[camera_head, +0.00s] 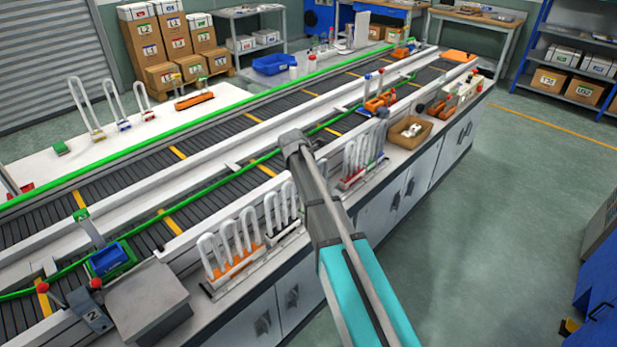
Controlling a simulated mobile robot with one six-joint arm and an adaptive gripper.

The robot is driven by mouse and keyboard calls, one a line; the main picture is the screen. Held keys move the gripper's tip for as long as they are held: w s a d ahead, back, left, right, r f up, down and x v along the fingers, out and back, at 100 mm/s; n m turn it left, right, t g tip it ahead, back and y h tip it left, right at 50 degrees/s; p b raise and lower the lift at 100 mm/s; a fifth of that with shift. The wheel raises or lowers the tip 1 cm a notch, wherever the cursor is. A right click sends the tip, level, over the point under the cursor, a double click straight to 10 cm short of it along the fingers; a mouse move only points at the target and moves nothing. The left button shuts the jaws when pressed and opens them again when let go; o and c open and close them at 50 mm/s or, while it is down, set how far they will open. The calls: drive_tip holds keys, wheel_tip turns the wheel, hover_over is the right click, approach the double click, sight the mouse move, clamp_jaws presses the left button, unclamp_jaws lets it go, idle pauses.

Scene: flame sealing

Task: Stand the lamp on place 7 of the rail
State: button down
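Several U-shaped white lamps stand upright along the front counter. A group of lamps with orange bases (229,249) is in a rail (240,278) at centre left, with white-based lamps (281,207) to its right. Farther right, more lamps (361,152) stand in another rail with red and green parts. Separate lamps (86,108) stand on the white table behind the conveyor. Place numbers are too small to read, so I cannot tell which is place 7 or which lamp is meant. My arm crosses the middle and hides part of the counter; my gripper's fingers do not show.
A conveyor (190,165) with green edges runs behind the counter. A cardboard box (410,132) stands right of the lamps.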

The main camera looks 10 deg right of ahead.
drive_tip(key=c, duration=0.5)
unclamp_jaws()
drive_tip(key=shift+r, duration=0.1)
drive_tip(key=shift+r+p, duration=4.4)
drive_tip(key=shift+p, duration=0.15)
